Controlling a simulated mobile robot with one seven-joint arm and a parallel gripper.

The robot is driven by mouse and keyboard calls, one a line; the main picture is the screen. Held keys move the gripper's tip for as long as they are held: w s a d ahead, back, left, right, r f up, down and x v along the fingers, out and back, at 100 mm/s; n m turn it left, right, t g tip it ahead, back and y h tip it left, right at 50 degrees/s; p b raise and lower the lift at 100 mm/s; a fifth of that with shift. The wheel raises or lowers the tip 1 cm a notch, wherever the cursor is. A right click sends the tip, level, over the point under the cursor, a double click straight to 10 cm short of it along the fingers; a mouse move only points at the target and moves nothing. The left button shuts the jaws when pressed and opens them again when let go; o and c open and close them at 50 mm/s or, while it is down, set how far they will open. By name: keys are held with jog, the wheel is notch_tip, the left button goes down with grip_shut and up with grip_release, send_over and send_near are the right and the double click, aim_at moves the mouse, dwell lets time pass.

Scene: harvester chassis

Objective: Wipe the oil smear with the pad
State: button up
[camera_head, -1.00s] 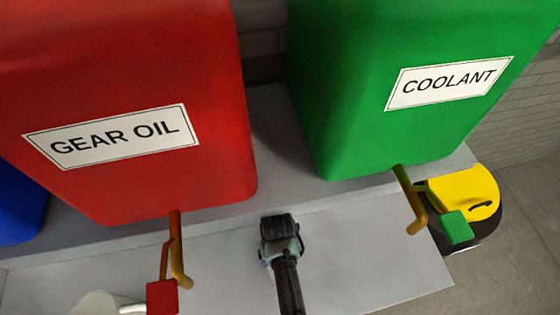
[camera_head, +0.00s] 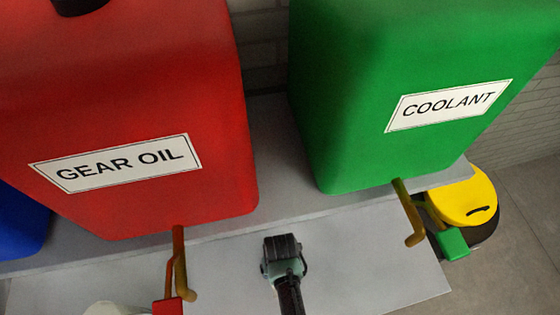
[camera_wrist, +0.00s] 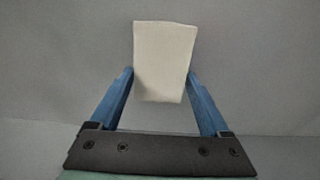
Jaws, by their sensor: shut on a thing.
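My gripper (camera_wrist: 160,84) shows in the wrist view, its two blue fingers shut on a pale, off-white block-shaped pad (camera_wrist: 165,55). The pad sticks out past the fingertips. A plain grey surface lies behind it; whether the pad touches that surface I cannot tell. I can make out no oil smear in either view.
A grey shelf (camera_head: 340,265) bears a red gear oil can (camera_head: 160,85) and a green coolant can (camera_head: 390,60), each with a projecting tap. A yellow-topped object (camera_head: 465,200) stands at right.

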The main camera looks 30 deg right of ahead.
jog(key=shift+s+r+p, duration=0.2)
jog(key=shift+r+p, duration=2.65)
jog(key=shift+p, duration=0.25)
jog(key=shift+r, duration=0.1)
notch_tip(320, 180, up, 3)
jog(key=p, duration=0.3)
